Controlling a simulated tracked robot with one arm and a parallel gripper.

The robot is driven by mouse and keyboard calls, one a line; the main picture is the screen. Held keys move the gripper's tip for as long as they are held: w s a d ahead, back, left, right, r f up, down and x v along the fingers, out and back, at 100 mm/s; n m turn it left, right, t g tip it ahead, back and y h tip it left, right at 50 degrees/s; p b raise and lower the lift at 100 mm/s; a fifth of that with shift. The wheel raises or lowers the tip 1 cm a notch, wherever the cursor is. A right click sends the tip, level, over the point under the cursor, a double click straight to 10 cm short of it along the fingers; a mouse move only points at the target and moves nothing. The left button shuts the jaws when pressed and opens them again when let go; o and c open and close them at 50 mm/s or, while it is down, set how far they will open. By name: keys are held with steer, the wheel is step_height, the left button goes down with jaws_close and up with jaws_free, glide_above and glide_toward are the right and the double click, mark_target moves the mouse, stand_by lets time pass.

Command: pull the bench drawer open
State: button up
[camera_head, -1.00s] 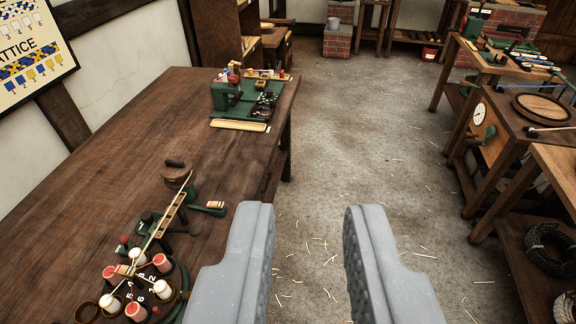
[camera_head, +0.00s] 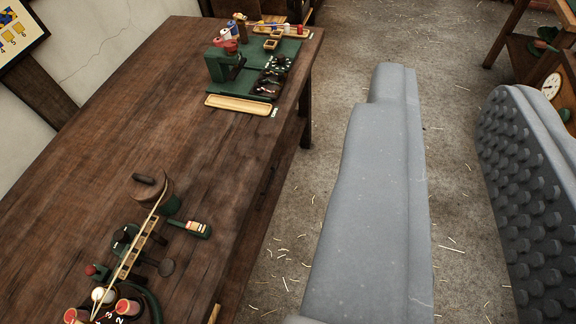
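The long dark wooden bench (camera_head: 130,140) fills the left of the view. Its right-hand front face (camera_head: 262,185) shows only as a steep, shadowed strip below the top's edge. A dark detail on that strip may be drawer hardware, but I cannot make out the drawer's outline or how far it stands out. A small pale wooden piece (camera_head: 213,313) shows below the bench edge at the bottom; I cannot tell what it is. My gripper (camera_head: 450,90) is open and empty, its two grey fingers apart over the floor, right of the bench.
On the bench stand a green tool tray (camera_head: 255,72), a pale wooden tray (camera_head: 238,104) and a small winding device with bobbins (camera_head: 135,250). The straw-strewn floor (camera_head: 455,170) is clear between bench and the stand with a dial (camera_head: 551,86).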

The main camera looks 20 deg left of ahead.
steer(key=shift+w+a, duration=0.3)
steer(key=shift+a, duration=0.05)
